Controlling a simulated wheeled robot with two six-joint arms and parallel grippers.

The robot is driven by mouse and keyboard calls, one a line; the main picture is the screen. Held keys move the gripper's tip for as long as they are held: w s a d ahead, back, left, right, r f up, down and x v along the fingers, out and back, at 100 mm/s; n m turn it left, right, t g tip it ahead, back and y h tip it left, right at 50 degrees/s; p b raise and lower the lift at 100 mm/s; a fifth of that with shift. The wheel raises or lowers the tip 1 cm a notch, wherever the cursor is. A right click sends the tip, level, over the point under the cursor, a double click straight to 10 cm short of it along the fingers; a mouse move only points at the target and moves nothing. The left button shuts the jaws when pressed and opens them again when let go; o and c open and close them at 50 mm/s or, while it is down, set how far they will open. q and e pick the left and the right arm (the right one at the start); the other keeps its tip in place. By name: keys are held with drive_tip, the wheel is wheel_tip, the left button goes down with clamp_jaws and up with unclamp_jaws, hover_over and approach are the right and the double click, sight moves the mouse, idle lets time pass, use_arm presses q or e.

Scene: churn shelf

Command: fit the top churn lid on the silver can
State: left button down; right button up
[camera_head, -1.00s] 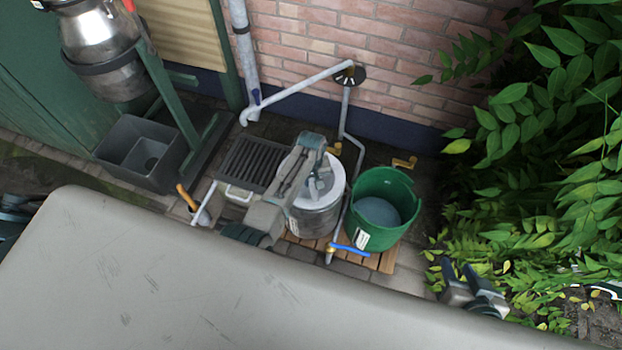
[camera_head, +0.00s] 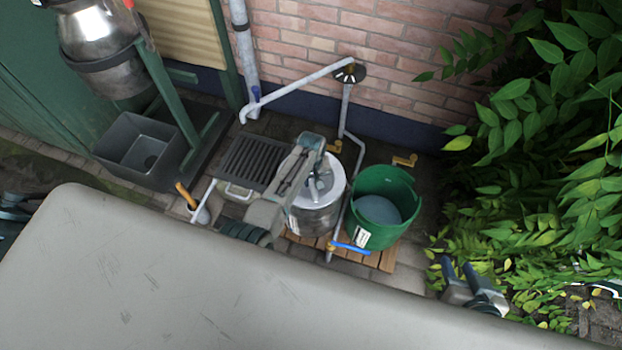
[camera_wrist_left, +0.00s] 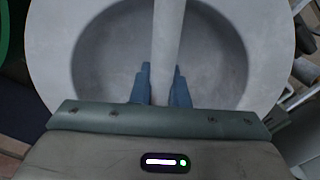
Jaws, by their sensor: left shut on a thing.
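The silver can (camera_head: 316,221) stands on wooden slats beside the green bucket. The round pale grey churn lid (camera_head: 332,189) is at the can's top. Whether it rests on the rim or is slightly above cannot be told. My left gripper (camera_head: 317,186) is over the lid, and its arm hides the lid's left part. In the left wrist view, its blue fingers (camera_wrist_left: 160,85) are shut on the bar handle across the dished lid (camera_wrist_left: 225,50). My right gripper (camera_head: 461,271) is open and empty at the lower right, away from the can.
A green bucket (camera_head: 362,228) stands close right of the can. A grey pipe (camera_head: 300,88) runs above and behind. A black grate (camera_head: 252,162) lies to the left. Another metal churn (camera_head: 105,35) hangs in a green stand over a grey basin (camera_head: 122,132). Leaves crowd the right side.

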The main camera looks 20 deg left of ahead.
use_arm(q)
drive_tip(key=shift+w, duration=0.1)
drive_tip(key=c, duration=1.3)
unclamp_jaws()
drive_tip(key=shift+f, duration=0.1)
wheel_tip(320, 180, up, 11)
drive_tip(key=p, duration=0.3)
drive_tip(key=shift+p, duration=0.3)
